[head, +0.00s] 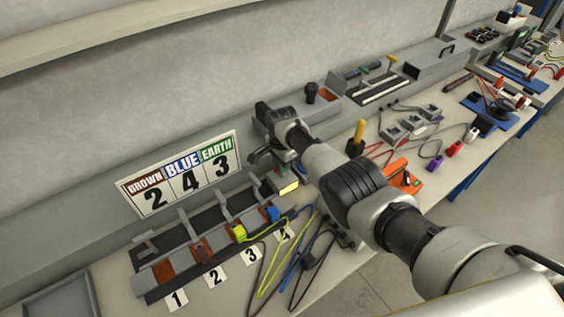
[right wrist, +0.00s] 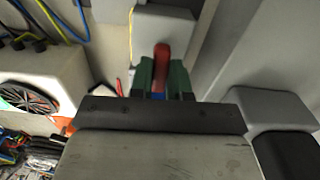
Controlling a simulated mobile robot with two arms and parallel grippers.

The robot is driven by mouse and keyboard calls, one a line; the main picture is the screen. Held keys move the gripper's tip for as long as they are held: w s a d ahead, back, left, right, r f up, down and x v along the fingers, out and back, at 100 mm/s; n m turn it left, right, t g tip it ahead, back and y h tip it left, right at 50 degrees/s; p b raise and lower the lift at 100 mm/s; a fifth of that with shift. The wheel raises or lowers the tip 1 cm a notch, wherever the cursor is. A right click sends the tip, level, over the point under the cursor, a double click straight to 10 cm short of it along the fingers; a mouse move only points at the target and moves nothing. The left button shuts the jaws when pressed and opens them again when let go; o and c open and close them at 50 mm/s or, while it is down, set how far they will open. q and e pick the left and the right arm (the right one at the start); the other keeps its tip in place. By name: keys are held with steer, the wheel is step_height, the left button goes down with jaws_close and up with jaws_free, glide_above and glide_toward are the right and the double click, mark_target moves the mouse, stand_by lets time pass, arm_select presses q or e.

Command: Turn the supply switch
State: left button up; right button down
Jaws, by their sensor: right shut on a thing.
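In the right wrist view a red handle (right wrist: 162,58), which looks like the supply switch's lever, stands in front of a grey box (right wrist: 165,25). My right gripper (right wrist: 163,75) has its green fingertips on either side of the red handle and is shut on it. In the head view my right arm reaches to the back of the bench, and the right gripper (head: 283,168) is beside the number sign, largely hidden by its own wrist. The handle cannot be made out there. My left gripper is in neither view.
A sign (head: 182,176) reads brown 2, blue 4, earth 3. Before it is a terminal block (head: 170,270) with numbered slots and coloured wires. A grey tray (head: 62,300) is at lower left. An orange device (head: 403,178), a yellow-handled tool (head: 359,132) and loose wires crowd the bench right of my arm.

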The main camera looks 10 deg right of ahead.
steer(key=shift+w+r+m, duration=0.1)
steer(key=shift+m, duration=0.3)
steer(key=c, duration=1.1)
jaws_free()
step_height(320, 180, up, 5)
steer(key=shift+r+p, duration=0.15)
steer(key=shift+p, duration=1)
steer(key=shift+d+r, duration=0.1)
steer(key=shift+r, duration=2.6)
